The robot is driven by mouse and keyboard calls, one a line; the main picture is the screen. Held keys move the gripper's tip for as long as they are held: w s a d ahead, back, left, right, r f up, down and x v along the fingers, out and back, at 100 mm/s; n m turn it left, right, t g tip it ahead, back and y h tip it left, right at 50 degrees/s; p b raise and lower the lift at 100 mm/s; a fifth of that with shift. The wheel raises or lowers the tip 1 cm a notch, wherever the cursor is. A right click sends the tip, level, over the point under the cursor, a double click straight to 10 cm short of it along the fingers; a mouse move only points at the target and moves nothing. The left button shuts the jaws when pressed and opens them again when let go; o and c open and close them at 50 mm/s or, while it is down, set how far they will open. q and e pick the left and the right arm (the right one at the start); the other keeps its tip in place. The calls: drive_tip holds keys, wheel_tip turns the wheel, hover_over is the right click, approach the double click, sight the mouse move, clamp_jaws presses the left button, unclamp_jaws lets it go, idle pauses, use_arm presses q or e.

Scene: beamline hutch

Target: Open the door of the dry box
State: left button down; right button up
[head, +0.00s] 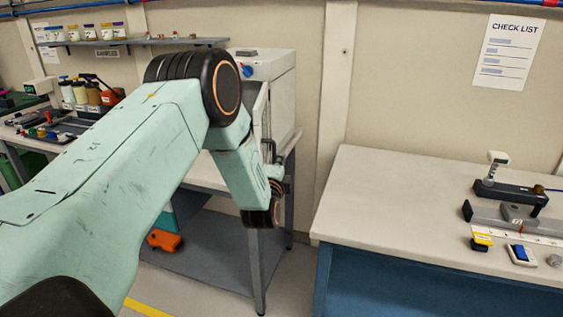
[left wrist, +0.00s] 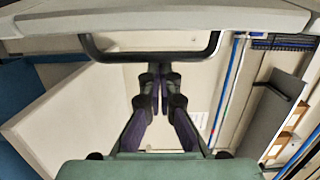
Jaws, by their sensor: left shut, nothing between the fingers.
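In the left wrist view a black U-shaped handle (left wrist: 112,56) hangs from a white edge (left wrist: 190,18) across the top. My left gripper (left wrist: 160,70) is shut and empty, its dark fingertips together close to the middle of the handle bar. I cannot tell whether they touch it. In the head view this gripper (head: 272,157) is partly hidden behind my wrist. My right gripper is not in view.
A white bench (head: 400,200) with blue sides stands on the right, carrying a clamp-like fixture (head: 510,200) and small items. A shelf (head: 140,42) with jars is on the back wall. An orange case (head: 163,240) lies on the low shelf under the table.

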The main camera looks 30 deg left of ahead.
use_arm(q)
drive_tip(key=s+a+p, duration=0.3)
drive_tip(key=a, duration=0.2)
drive_tip(key=shift+s+a, duration=0.35)
drive_tip(key=shift+s, duration=0.05)
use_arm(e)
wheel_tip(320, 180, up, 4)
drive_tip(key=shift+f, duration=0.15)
use_arm(q)
drive_tip(key=shift+d, duration=0.1)
